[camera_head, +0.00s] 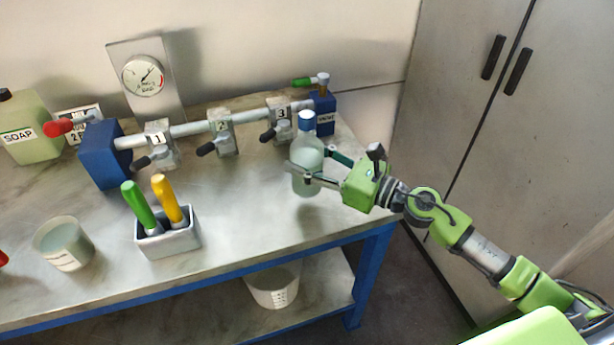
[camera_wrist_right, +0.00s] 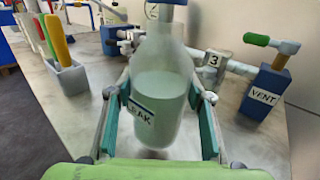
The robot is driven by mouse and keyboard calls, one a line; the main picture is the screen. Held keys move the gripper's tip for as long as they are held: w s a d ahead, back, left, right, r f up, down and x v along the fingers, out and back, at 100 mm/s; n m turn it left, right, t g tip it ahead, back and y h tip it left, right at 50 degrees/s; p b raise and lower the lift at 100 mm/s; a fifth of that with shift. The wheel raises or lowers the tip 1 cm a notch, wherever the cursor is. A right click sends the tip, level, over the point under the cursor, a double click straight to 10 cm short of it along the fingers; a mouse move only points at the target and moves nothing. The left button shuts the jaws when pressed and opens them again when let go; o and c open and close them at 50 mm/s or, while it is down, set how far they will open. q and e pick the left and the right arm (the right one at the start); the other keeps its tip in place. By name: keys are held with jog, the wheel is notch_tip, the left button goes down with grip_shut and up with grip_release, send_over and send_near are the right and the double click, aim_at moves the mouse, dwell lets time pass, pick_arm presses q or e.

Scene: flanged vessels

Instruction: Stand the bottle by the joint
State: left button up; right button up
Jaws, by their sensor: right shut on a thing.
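The bottle (camera_head: 307,158) is clear, with a blue cap and pale green liquid. Its label, partly turned away, seems to read LEAK in the right wrist view (camera_wrist_right: 160,92). My right gripper (camera_head: 311,172) is shut on the bottle, one finger on each side, and holds it about upright. It is in front of joint 3 (camera_head: 281,116), apart from it. I cannot tell whether its base touches the table. Joint 2 (camera_head: 221,132) and joint 1 (camera_head: 160,145) sit farther left on the same pipe. My left gripper is not in view.
The steel table (camera_head: 245,205) has free room in front of joints 2 and 3. A holder (camera_head: 168,243) with green and yellow handled tools, a cup (camera_head: 65,245) and a soap jug (camera_head: 28,130) stand left. A blue VENT block (camera_head: 324,115) ends the pipe.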

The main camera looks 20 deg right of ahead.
jog(key=shift+w+d+f, duration=0.15)
jog(key=shift+w+f, duration=0.3)
jog(key=shift+f, duration=0.05)
jog(key=shift+f+b, duration=0.5)
jog(key=shift+f, duration=1)
jog(key=shift+f, duration=0.1)
jog(key=o, duration=1)
jog(key=shift+f, duration=0.2)
jog(key=o, duration=0.4)
jog(key=shift+r, duration=0.1)
jog(key=shift+o, duration=0.2)
jog(key=shift+r, duration=0.15)
